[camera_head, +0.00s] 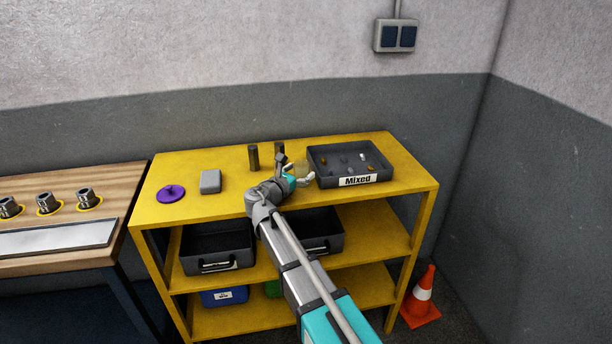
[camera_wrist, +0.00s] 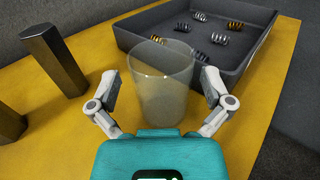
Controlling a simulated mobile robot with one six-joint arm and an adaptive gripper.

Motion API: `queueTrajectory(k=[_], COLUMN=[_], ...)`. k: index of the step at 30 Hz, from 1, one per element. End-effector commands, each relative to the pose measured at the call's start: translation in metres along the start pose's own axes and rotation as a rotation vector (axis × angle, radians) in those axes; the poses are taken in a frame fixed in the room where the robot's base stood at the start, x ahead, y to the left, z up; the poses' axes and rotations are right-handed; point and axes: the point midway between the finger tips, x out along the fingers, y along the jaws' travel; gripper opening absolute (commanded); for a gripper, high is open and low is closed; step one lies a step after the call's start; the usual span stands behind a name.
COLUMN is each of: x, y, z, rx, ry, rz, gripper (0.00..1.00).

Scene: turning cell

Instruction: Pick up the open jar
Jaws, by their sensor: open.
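The open jar (camera_wrist: 163,88) is a clear, lidless glass standing upright on the yellow shelf top, close to the tray's near left corner. In the wrist view it stands between the two fingers of my gripper (camera_wrist: 158,92), with a gap visible on each side. My gripper is open and holds nothing. In the head view my gripper (camera_head: 296,172) is over the shelf top at the left of the tray, and the jar shows only faintly behind it. A purple disc with a knob (camera_head: 171,193), perhaps a lid, lies at the left of the shelf top.
A grey tray labelled Mixed (camera_head: 358,181) holds several small springs, right beside the jar. Two dark posts (camera_head: 253,157) stand left of the jar. A grey block (camera_head: 210,181) lies further left. The yellow shelf top (camera_head: 225,211) is clear at its front left.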

Motion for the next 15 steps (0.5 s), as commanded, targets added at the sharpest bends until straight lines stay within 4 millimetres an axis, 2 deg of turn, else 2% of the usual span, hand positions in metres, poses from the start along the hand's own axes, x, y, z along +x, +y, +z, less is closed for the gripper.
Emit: queueTrajectory(k=[3,4,15], x=[-0.0001,0.0000,0.0001], y=[0.0000,0.0000,-0.0002], z=[0.0000,0.0000,0.0000], rx=[0.000,0.000,0.000], ry=[0.000,0.000,0.000], rz=[0.000,0.000,0.000], gripper=[1.00,0.96,0.28])
